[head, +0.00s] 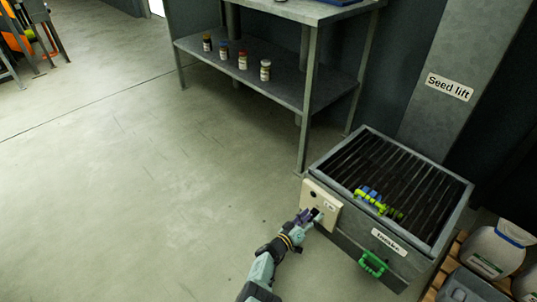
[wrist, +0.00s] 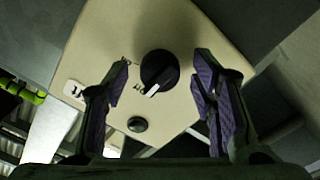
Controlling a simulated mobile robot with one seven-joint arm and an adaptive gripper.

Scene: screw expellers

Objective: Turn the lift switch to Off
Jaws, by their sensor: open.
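The lift switch is a round black knob (wrist: 160,68) with a white pointer mark, on a cream control panel (wrist: 190,30). In the wrist view the pointer aims down and left, near small lettering too blurred to read surely. My gripper (wrist: 160,88) is open, with a purple-padded finger on either side of the knob; I cannot tell whether either touches it. In the head view my gripper (head: 308,217) is at the front of the panel (head: 320,198), on the left side of the grated hopper (head: 340,238), and largely hides the knob.
A "Seed lift" sign (head: 450,86) is behind. White jugs (head: 492,252) stand right. Floor at left is clear.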

